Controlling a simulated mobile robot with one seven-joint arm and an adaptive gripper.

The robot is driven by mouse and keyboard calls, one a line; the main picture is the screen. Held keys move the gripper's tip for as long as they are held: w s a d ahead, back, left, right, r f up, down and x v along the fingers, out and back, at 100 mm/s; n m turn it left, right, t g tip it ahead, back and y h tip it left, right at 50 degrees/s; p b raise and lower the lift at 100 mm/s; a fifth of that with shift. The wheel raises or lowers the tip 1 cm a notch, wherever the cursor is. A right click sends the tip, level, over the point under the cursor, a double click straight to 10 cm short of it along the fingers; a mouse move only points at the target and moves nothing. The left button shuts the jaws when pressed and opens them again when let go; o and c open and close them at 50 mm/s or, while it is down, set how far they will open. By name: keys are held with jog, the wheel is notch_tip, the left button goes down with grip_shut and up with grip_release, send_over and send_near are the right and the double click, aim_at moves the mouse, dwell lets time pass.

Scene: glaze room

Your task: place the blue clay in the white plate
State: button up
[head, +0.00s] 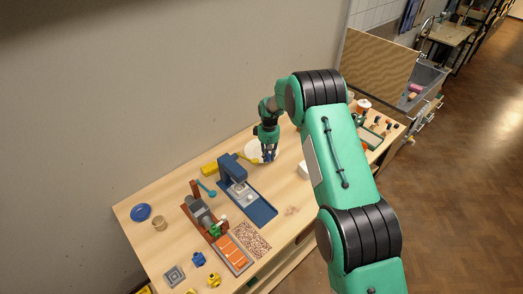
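The white plate (253,149) lies near the back of the wooden table, partly hidden behind my gripper. My gripper (268,156) points down at the plate's right side, low over it. Its fingertips are small and dark with some blue at them. I cannot tell whether that blue is the clay or part of the fingers, nor whether they are open or shut. A small blue lump (198,259) sits at the table's front left. It is too small to tell whether it is clay.
A blue press-like machine (238,190) and a brown-framed device (203,214) stand left of my gripper. A blue dish (140,212) lies at far left, and a yellow lump (214,280) in front. A white bowl (304,170) is partly behind my arm. Jars (364,104) stand right.

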jog(key=shift+w+a+f+p, duration=0.15)
jog(key=shift+w+a, duration=0.2)
jog(key=shift+w, duration=0.95)
jog(key=shift+w+a+f+p, duration=0.1)
jog(key=shift+w+a, duration=0.2)
jog(key=shift+w, duration=0.95)
jog(key=shift+w+a+f+p, duration=0.15)
jog(key=shift+w+a, duration=0.2)
jog(key=shift+w, duration=0.95)
jog(key=shift+f+p, duration=0.3)
jog(key=shift+f, duration=1.4)
jog(key=o, duration=1.3)
jog(key=shift+s, duration=0.1)
jog(key=shift+r, duration=6)
